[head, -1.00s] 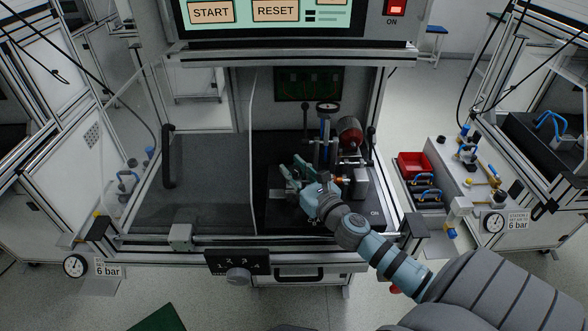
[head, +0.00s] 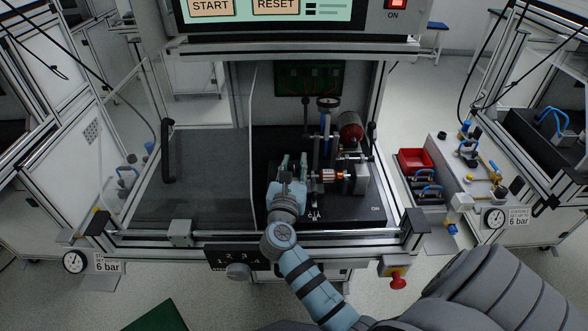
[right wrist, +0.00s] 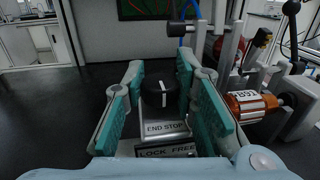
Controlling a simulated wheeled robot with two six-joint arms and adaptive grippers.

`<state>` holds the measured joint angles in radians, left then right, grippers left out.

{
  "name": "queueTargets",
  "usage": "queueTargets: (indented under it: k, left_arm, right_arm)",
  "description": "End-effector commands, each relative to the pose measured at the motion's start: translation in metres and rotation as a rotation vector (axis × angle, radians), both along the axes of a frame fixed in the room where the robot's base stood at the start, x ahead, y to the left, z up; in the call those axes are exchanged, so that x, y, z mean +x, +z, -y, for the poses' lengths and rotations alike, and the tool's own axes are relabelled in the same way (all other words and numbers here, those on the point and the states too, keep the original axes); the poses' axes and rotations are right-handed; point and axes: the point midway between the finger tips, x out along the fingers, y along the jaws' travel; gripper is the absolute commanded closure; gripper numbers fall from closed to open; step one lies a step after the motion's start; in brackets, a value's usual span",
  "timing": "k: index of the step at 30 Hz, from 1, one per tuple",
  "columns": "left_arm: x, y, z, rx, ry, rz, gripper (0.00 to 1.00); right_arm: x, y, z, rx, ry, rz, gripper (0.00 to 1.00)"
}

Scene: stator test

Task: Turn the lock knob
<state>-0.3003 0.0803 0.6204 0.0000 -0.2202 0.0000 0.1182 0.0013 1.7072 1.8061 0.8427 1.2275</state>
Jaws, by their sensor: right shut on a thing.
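The lock knob (right wrist: 178,92) is black with a white pointer line and shows in the right wrist view. It sits behind plates reading "END STOP" (right wrist: 166,128) and "LOCK FREE" (right wrist: 166,150). My right gripper (right wrist: 165,78) has its teal-padded fingers on either side of the knob and is shut on it. In the head view my right gripper (head: 290,166) is over the fixture inside the test cell and hides the knob. The white line runs nearly along the view, slightly tilted. My left gripper is not in view.
An orange and copper stator (right wrist: 252,104) lies close to the right of my fingers; it also shows in the head view (head: 334,176). A gauge post (head: 328,125) stands behind. A clear panel (head: 252,150) bounds the left. A red stop button (head: 397,281) is at the front right.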

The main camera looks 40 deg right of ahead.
Motion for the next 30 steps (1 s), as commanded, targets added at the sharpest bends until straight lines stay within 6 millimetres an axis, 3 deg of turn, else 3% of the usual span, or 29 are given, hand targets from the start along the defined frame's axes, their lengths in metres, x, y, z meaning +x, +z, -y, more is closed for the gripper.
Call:
queueTargets:
  k: [6, 21, 22, 24, 25, 30]
  left_arm:
    - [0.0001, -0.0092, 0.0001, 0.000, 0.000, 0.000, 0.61]
    - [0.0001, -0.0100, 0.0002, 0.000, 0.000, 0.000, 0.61]
    - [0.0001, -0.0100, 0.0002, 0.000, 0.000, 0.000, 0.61]
    - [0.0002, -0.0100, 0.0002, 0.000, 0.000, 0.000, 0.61]
    - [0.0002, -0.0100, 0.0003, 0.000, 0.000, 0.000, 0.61]
    - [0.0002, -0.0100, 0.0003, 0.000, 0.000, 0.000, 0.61]
  right_arm:
    - [0.0005, -0.0011, -0.0002, -0.001, -0.067, 0.001, 1.00]
    - [0.0001, -0.0005, 0.0001, 0.001, -0.088, -0.001, 1.00]
    - [0.0001, -0.0005, 0.0001, 0.001, -0.088, -0.001, 0.70]
    - [0.0001, -0.0004, 0.0001, 0.000, -0.088, -0.001, 0.58]
    - [0.0001, -0.0004, 0.0001, 0.000, -0.088, -0.001, 0.54]
    - [0.0001, -0.0003, 0.0001, 0.000, -0.087, -0.001, 0.53]
